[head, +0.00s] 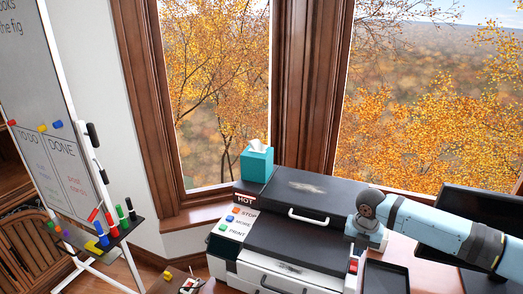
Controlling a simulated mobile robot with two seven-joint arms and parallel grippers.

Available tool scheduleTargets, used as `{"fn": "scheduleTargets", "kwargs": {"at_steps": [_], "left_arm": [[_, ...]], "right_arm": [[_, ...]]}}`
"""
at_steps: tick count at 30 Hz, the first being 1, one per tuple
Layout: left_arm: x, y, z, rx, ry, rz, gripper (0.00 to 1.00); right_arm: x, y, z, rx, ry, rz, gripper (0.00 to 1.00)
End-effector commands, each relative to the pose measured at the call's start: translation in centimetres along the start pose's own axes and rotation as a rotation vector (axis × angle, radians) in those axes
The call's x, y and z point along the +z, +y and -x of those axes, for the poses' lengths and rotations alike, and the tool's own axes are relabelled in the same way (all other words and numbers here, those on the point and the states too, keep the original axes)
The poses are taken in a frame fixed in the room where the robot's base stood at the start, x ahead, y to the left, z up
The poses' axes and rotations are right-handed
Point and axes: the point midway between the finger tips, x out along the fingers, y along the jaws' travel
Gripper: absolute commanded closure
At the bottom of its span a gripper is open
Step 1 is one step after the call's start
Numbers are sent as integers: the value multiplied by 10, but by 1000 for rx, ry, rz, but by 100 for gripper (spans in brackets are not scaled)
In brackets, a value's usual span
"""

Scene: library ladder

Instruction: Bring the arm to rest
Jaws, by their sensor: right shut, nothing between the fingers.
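My right arm (435,222) comes in from the right, pale blue with dark grey bands. It bends down at a dark round joint beside the printer's right side. My right gripper (364,236) is at its lower end, small in view, shut and holding nothing. It is close to the black lid of the printer; I cannot tell whether it touches. My left gripper is not in view.
A black and white printer (290,232) labelled HOT stands below the window. A teal tissue box (257,163) sits behind it. A black tray (386,277) lies to its right, a dark screen (478,215) further right. A whiteboard (45,110) with a marker tray stands left.

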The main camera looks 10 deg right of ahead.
Motion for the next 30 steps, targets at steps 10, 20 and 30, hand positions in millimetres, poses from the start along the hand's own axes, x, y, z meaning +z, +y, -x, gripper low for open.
{"fn": "scheduleTargets", "kwargs": {"at_steps": [10,20,30], "left_arm": [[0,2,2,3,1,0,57],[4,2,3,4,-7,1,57],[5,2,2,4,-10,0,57]], "right_arm": [[-108,82,-92,320,36,-393,100],[-218,114,-139,705,242,-1086,100],[-288,47,-160,993,446,-1838,100]]}}
